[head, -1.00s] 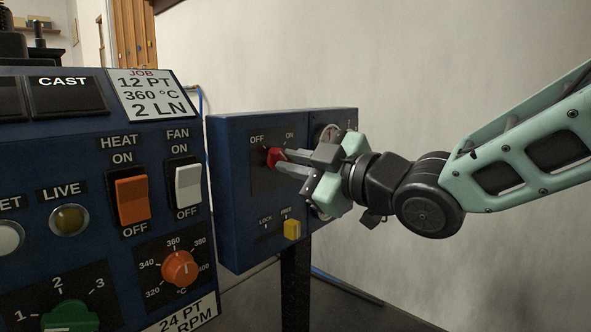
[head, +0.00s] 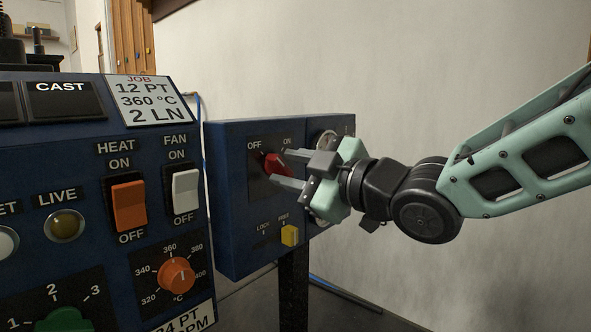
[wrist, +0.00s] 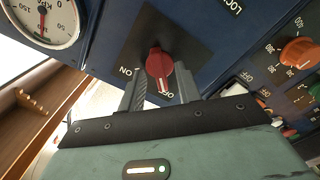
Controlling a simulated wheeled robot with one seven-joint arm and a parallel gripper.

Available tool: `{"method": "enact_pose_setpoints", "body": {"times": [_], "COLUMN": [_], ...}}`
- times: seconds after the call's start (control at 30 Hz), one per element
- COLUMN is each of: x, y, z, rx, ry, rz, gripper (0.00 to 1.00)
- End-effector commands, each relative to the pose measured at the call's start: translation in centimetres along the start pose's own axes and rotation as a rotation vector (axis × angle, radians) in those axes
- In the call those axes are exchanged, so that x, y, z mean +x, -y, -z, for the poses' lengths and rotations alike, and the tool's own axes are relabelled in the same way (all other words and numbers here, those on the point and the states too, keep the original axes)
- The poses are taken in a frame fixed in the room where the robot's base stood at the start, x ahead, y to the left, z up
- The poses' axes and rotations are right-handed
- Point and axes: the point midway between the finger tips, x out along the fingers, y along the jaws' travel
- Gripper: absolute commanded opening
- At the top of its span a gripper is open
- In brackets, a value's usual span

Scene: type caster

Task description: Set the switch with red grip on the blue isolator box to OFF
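The switch with the red grip (head: 277,163) is on the front of the blue isolator box (head: 226,215). In the wrist view the red grip (wrist: 160,64) has its white-marked end toward the OFF label, away from the ON label at left. My gripper (head: 277,167) is in front of the switch, its fingers spread. In the wrist view my gripper (wrist: 161,82) has one finger on each side of the grip, with narrow gaps showing. The fingers hide part of the switch plate in the head view.
A yellow lock tab (head: 289,235) sits low on the box. The casting panel at left carries an orange HEAT switch (head: 129,203), a white FAN switch (head: 186,191) and an orange dial (head: 177,275). A gauge (wrist: 46,18) shows in the wrist view. Bare wall lies right.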

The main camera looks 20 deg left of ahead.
Motion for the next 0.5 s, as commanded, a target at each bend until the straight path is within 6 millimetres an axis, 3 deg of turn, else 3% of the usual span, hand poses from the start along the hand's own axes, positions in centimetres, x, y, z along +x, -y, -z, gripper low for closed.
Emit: {"method": "enact_pose_setpoints", "body": {"times": [0.27,0.5], "x": [-0.6,-4.9], "y": [-0.1,-0.4], "z": [0.1,0.2], "rx": [0.000,0.000], "ry": [0.001,0.004], "rz": [0.000,-0.001], "gripper": [0.34,0.34]}}
